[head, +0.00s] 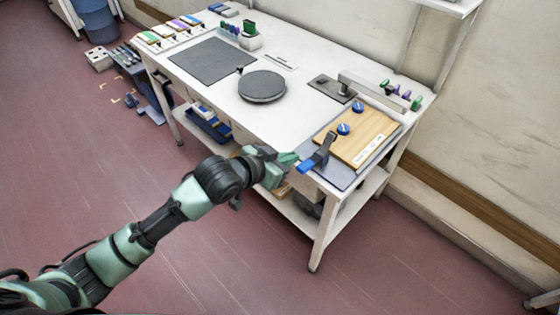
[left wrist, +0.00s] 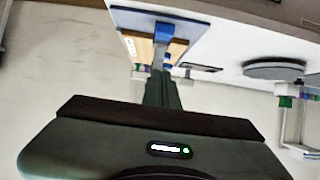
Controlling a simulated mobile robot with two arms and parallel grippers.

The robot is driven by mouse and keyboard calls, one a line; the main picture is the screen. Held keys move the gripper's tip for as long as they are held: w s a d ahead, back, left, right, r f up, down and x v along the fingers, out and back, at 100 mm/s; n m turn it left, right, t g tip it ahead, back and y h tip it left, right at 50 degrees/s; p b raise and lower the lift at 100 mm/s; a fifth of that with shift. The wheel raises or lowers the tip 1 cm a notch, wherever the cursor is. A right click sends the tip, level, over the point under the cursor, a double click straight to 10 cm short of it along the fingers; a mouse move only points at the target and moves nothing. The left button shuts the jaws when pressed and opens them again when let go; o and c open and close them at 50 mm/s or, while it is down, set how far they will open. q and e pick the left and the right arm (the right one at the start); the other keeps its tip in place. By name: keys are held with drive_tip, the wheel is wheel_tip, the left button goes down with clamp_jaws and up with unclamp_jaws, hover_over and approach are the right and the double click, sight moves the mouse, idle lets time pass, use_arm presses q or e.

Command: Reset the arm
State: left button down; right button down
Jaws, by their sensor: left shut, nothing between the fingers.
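My left arm reaches in from the lower left of the head view. Its green left gripper (head: 294,160) is shut and empty at the front edge of the white workbench (head: 215,95). In the left wrist view the shut fingers of the gripper (left wrist: 162,78) point at the blue part (left wrist: 163,32) of the clamp. My right gripper is not in view.
The bench also carries a round dark turntable (head: 262,86), a grey mat (head: 208,60) and a rack of green and purple-handled tools (head: 402,94). A lower shelf holds a blue tray (head: 208,126).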

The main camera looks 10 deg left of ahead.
use_arm(q)
drive_tip(key=s+a+f+n+y+b, duration=0.1)
drive_tip(key=a+f+n+y, duration=0.1)
drive_tip(key=a+f, duration=0.5)
drive_tip(key=a+f+n+y+b, duration=0.1)
drive_tip(key=a+f, duration=0.3)
drive_tip(key=f, duration=0.8)
drive_tip(key=s+a+f+n+g+y, duration=0.1)
drive_tip(key=s+a+f, duration=0.25)
drive_tip(key=f, duration=0.45)
drive_tip(key=s+a+f+g+y, duration=0.2)
drive_tip(key=s+f, duration=0.3)
drive_tip(key=f, duration=0.3)
drive_tip(key=s+a+f+g+b, duration=0.2)
drive_tip(key=s+a+f, duration=0.1)
drive_tip(key=s+f, duration=1)
drive_tip(key=s+f+g, duration=0.2)
drive_tip(key=s+f, duration=0.2)
drive_tip(key=s, duration=0.8)
drive_tip(key=s+d+f+g+y, duration=0.1)
drive_tip(key=s+f, duration=0.3)
drive_tip(key=s, duration=0.8)
drive_tip(key=shift+s+d+n+g, duration=0.2)
drive_tip(key=shift+n+g, duration=0.2)
